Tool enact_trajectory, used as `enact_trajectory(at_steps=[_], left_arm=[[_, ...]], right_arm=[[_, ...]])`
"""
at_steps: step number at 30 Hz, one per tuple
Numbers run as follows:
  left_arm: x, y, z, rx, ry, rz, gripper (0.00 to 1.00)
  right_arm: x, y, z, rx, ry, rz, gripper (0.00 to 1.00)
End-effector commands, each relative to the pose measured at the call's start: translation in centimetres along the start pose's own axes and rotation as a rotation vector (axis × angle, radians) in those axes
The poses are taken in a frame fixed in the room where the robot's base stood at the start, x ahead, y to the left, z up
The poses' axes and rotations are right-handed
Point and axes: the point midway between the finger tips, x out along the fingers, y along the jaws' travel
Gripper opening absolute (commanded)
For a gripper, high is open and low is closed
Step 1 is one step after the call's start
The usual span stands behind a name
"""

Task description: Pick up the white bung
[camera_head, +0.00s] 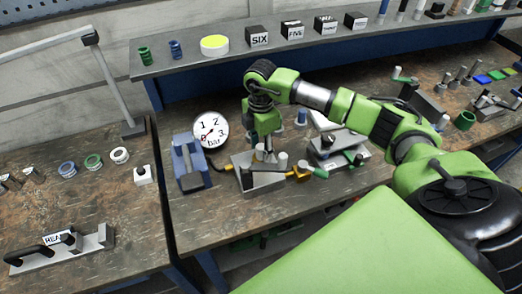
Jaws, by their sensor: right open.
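My right gripper (264,153) points down over a grey metal block (262,184) on the middle workbench. It is open, and its fingertips are close to the block's top. A pale, whitish cylinder (283,160) stands upright on the block just right of the gripper; it may be the white bung, but it is too small to be sure. The gripper hides part of the block's top, so I cannot tell what is between the fingers. My left gripper is out of view.
A blue device (188,165) and a round pressure gauge (210,129) stand left of the block. Yellow and green fittings (300,172) lie at its right. A shelf (200,66) with labelled black cubes runs behind. Coloured rings (93,161) lie on the left bench.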

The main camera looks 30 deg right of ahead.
Motion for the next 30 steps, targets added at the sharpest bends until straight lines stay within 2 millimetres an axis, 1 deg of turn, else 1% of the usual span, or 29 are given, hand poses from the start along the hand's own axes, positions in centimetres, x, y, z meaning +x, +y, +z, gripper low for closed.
enact_trajectory(at_steps=[6, 8, 9, 11, 19, 22, 26, 30], left_arm=[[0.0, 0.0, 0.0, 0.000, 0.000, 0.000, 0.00], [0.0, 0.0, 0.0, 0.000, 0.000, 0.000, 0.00], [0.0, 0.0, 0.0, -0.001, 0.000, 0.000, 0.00], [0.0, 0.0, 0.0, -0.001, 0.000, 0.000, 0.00], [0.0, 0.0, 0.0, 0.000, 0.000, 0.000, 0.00], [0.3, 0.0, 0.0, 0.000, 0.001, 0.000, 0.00], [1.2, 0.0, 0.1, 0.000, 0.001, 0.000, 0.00], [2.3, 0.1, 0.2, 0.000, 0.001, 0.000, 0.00]], right_arm=[[0.1, 0.0, 0.0, -0.001, 0.000, 0.001, 0.41], [0.1, 0.0, -0.1, -0.001, 0.001, 0.001, 0.26], [0.1, 0.0, -0.1, -0.001, 0.001, 0.001, 0.15], [0.1, 0.0, -0.1, -0.001, 0.001, 0.001, 0.00], [0.0, 0.1, -0.1, 0.000, 0.001, 0.002, 0.00], [-0.3, 0.1, 0.0, 0.000, 0.001, 0.003, 0.00], [-2.0, 0.2, 0.0, 0.000, 0.001, 0.008, 0.00], [-4.8, 0.2, -0.1, -0.002, 0.001, 0.008, 0.00]])
